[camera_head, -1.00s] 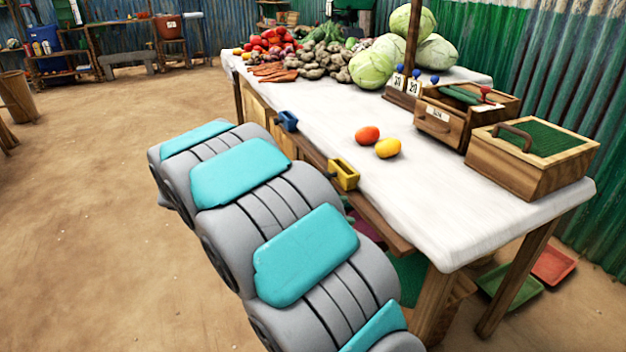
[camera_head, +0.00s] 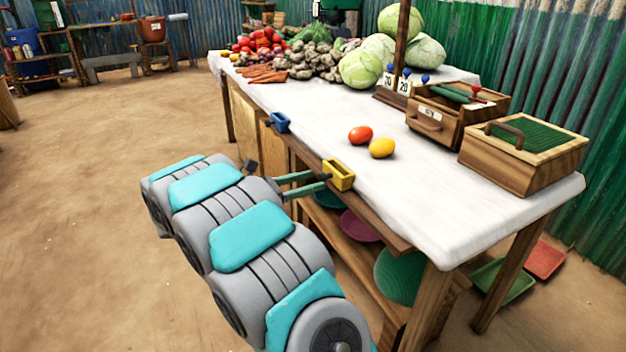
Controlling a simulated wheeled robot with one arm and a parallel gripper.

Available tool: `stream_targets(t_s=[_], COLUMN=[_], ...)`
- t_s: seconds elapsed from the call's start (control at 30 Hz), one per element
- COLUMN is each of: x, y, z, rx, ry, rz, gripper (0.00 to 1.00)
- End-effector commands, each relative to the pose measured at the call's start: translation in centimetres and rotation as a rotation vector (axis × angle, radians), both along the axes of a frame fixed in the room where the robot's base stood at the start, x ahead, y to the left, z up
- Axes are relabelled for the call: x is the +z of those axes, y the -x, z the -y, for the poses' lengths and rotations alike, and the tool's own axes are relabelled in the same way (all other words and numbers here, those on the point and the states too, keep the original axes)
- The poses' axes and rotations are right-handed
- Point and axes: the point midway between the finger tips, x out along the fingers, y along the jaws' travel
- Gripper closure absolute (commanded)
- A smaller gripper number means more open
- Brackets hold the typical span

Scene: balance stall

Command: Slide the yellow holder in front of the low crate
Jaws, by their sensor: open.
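The yellow holder (camera_head: 338,175) is a small open-topped box on the wooden rail (camera_head: 375,220) along the table's front edge. My gripper (camera_head: 321,180) has its two teal fingers apart, pointing right, with the tips close to the left side of the holder. I cannot tell whether they touch it. Two wooden crates stand at the table's right back: one with a green top and a handle (camera_head: 505,178), and one with a drawer front and a white label (camera_head: 424,124). I cannot tell for sure which is the low crate.
A blue holder (camera_head: 278,123) sits farther left on the rail. A red fruit (camera_head: 360,135) and a yellow fruit (camera_head: 382,148) lie on the white tabletop (camera_head: 425,195). Vegetables pile up at the far end. The rail right of the yellow holder looks clear.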

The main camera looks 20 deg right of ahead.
Motion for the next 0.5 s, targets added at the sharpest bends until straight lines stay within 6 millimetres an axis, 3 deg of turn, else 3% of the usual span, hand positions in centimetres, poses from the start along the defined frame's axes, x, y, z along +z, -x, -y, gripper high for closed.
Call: stream_targets(t_s=[0.13, 0.43, 0.5], x=[0.04, -0.02, -0.03], y=[-0.03, -0.07, -0.07], z=[1.20, 1.49, 1.48], rx=[0.000, 0.001, 0.001], ry=[0.000, -0.001, -0.001], rz=[0.002, 0.002, 0.001], gripper=[0.38, 0.38, 0.43])
